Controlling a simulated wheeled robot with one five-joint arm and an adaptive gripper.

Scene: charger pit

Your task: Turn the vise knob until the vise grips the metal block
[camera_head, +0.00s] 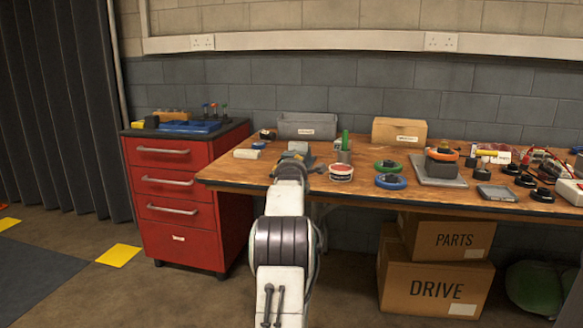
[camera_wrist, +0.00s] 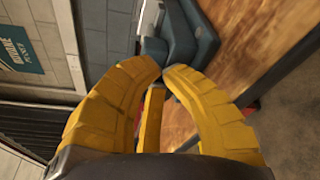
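The blue-grey vise (camera_wrist: 190,32) shows only in part at the top of the wrist view, by the wooden bench edge. In the head view a grey part of it (camera_head: 298,147) shows just beyond the end of my arm. I cannot make out the knob or the metal block.
A red drawer cabinet (camera_head: 177,236) stands left. Cardboard boxes (camera_head: 433,283) sit under the bench.

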